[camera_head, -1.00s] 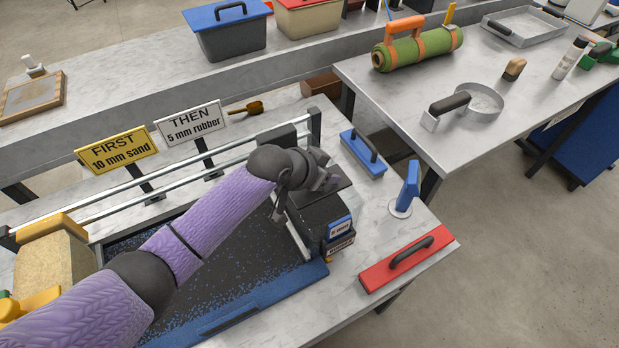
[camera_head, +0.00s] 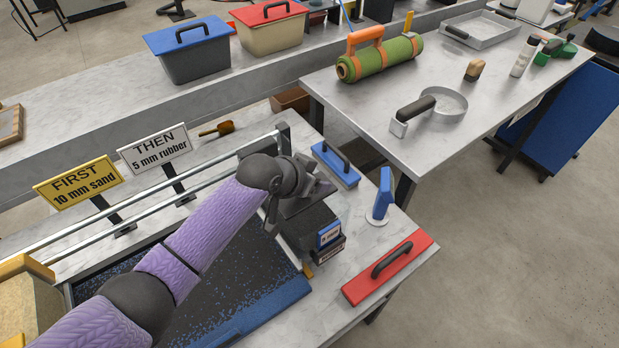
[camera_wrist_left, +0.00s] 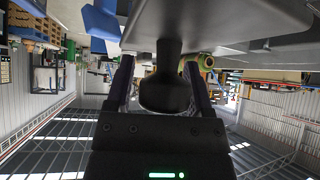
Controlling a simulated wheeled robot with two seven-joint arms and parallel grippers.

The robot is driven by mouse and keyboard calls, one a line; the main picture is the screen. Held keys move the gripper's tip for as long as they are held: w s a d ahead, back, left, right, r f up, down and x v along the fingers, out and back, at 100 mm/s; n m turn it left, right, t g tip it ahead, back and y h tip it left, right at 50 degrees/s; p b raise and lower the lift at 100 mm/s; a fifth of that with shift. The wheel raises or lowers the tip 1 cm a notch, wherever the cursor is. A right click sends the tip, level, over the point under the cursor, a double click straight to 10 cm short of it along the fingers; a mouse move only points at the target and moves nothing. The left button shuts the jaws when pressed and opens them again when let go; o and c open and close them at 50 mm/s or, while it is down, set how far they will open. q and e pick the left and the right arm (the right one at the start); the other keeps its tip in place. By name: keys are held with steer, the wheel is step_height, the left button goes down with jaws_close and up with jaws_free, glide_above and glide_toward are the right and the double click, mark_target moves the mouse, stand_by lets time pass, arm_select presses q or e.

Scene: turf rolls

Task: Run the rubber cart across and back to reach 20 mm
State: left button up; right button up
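The rubber cart (camera_head: 309,226), a dark box with a blue label and a second label below it, stands at the right end of the frame. My left gripper (camera_head: 297,190) is over it, partly hidden by my own wrist. In the left wrist view its fingers (camera_wrist_left: 162,88) are closed on both sides of the cart's dark handle (camera_wrist_left: 165,92). The bed (camera_head: 262,305) left of the cart is dark with blue specks, thicker toward its front and left. My left arm hides part of the bed. My right gripper is out of view.
Signs read "FIRST 10 mm sand" (camera_head: 78,183) and "THEN 5 mm rubber" (camera_head: 155,149) behind the rails (camera_head: 140,205). A sand-coloured hopper (camera_head: 27,303) stands at the left.

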arm_select(q)
steer(key=shift+o, duration=0.7)
steer(key=shift+a, duration=0.1)
steer(key=shift+s+a+r+p, duration=0.1)
steer(key=shift+s+r+p, duration=0.05)
steer(key=shift+r+p, duration=0.15)
steer(key=p+v, duration=0.3)
steer(key=v, duration=0.5)
steer(key=shift+s+a+r+p, duration=0.1)
steer(key=shift+s+p, duration=0.05)
steer(key=shift+p, duration=0.15)
steer(key=shift+s+a+r, duration=0.25)
steer(key=shift+s, duration=0.05)
